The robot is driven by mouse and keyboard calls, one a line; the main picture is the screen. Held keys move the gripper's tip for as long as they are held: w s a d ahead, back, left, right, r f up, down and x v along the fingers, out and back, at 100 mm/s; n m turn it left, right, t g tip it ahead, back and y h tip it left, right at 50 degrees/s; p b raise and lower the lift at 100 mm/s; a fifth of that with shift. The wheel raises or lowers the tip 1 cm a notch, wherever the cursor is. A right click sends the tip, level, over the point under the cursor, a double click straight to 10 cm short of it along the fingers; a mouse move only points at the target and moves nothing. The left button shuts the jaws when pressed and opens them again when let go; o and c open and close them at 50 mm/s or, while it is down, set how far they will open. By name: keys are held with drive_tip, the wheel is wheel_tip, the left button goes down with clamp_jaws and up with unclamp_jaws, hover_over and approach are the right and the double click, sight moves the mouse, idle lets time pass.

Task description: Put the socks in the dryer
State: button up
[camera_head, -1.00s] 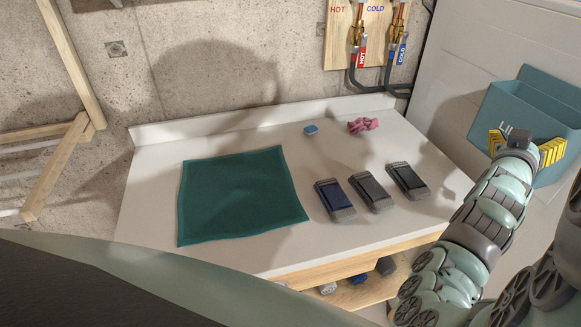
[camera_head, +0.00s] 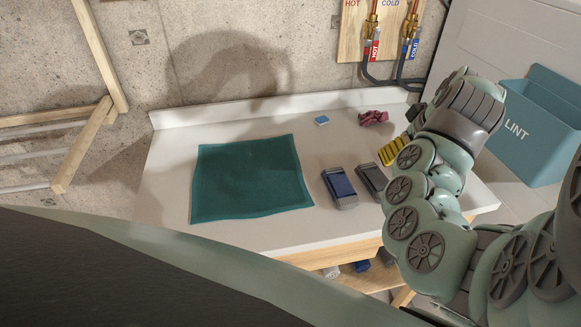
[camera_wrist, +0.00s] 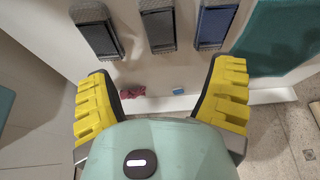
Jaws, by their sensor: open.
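A crumpled pink-red cloth item (camera_head: 373,118), possibly a sock, lies at the back right of the white table; it also shows in the wrist view (camera_wrist: 132,91). Three flat, dark, folded-looking items lie nearer the front: a navy one (camera_head: 340,188), a grey one (camera_head: 370,181) and a third dark one (camera_wrist: 97,36), hidden behind my arm in the head view. I cannot tell whether they are socks. My gripper (camera_wrist: 162,75) is open and empty above the table's right part, its yellow fingers spread wide, apart from the items. No dryer opening shows.
A teal cloth (camera_head: 250,176) lies flat on the left of the table (camera_head: 165,190). A small blue block (camera_head: 322,120) sits at the back. A teal LINT bin (camera_head: 530,135) hangs on the white panel (camera_head: 500,45) at right. Pipes and a wooden rack flank the wall.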

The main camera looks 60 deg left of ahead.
sight(377, 178)
drive_tip(key=b+x, duration=0.2)
drive_tip(key=x, duration=0.2)
drive_tip(key=shift+s, duration=0.15)
drive_tip(key=x, duration=0.6)
drive_tip(key=shift+a+f+p, duration=0.1)
drive_tip(key=shift+f+p, duration=0.15)
drive_tip(key=shift+p, duration=0.1)
drive_tip(key=shift+a+f, duration=0.1)
drive_tip(key=shift+f, duration=0.1)
drive_tip(key=shift+w+a+f+p, duration=0.35)
drive_tip(key=shift+w+a+f, duration=0.05)
drive_tip(key=shift+a+f, duration=0.2)
drive_tip(key=shift+x, duration=1.55)
drive_tip(key=shift+a, duration=0.1)
drive_tip(key=shift+c, duration=0.2)
